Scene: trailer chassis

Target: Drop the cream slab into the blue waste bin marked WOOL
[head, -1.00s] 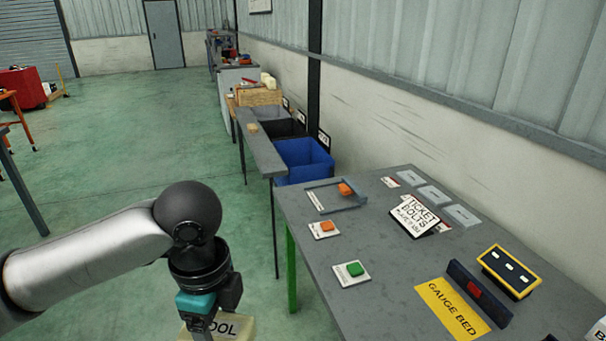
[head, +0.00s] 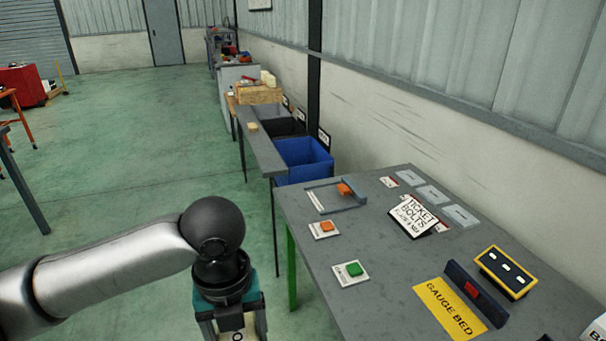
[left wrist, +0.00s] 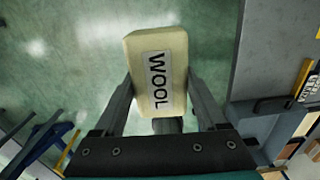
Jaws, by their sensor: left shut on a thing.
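The cream slab (left wrist: 157,62), with a white label reading WOOL, is clamped between the two fingers of my left gripper (left wrist: 160,98) in the left wrist view, over the green floor. In the head view my left gripper (head: 236,325) is at the bottom edge, left of the grey bench, and only a sliver of the slab shows there. The blue waste bin (head: 303,161) stands farther off beside the wall, beyond the bench; its label cannot be read. My right gripper is not in view.
The grey bench (head: 375,262) carries a green button (head: 354,269), orange buttons, a ticket sign and a yellow gauge bed plate (head: 449,308). A narrow grey ledge (head: 262,152) runs in front of the blue bin and a black bin (head: 284,127). Open green floor lies to the left.

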